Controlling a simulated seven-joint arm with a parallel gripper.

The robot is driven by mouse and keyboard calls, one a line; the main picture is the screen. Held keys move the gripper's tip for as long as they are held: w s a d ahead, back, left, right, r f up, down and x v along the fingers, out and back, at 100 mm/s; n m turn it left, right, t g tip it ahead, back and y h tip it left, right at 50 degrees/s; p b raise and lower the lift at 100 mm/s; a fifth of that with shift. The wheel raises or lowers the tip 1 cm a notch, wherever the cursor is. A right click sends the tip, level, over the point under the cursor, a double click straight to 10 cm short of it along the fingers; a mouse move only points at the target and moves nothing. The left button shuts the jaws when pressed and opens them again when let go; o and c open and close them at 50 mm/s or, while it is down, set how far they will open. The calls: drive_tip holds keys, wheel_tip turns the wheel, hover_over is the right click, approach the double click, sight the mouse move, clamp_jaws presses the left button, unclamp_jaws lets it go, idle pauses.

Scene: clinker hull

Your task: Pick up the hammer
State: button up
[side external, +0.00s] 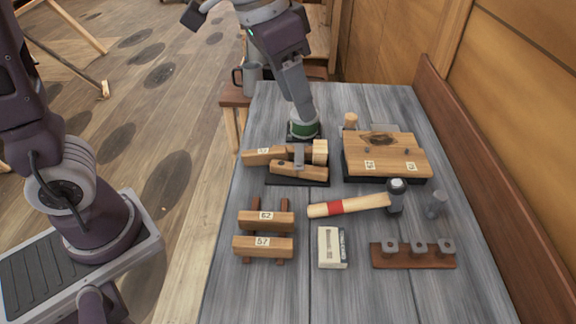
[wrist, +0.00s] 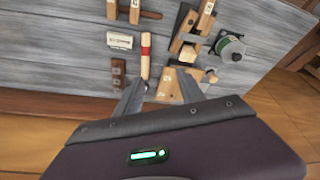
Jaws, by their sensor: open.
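The hammer lies on the grey plank bench, its pale wooden handle with a red band (side external: 348,205) pointing left and its dark metal head (side external: 396,197) at the right. In the wrist view the hammer handle (wrist: 146,54) stands near upright in the picture, just above the left fingertip. The head is mostly hidden behind that finger. My gripper (side external: 306,112) is raised near the back of the bench, beyond and left of the hammer, by a green spool (side external: 304,130). In the wrist view my gripper (wrist: 164,80) has its fingers spread, with nothing held between them.
A wooden block board (side external: 385,155) lies behind the hammer. A clamp-like wooden tool (side external: 298,170) is at its left. Numbered blocks (side external: 264,246), a pale box (side external: 332,248) and a rack with metal pieces (side external: 413,258) lie in front. A small metal piece (side external: 436,205) stands right of the head.

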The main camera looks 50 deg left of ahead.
drive_tip(key=s+a+n+t, duration=0.1)
drive_tip(key=s+a, duration=0.3)
drive_tip(key=s, duration=0.4)
drive_tip(key=s+a+n+t+y, duration=0.1)
drive_tip(key=s+a+n, duration=0.2)
drive_tip(key=s, duration=0.6)
drive_tip(key=shift+a+f+y, duration=0.3)
drive_tip(key=shift+a+f, duration=0.15)
drive_tip(key=shift+s, duration=0.1)
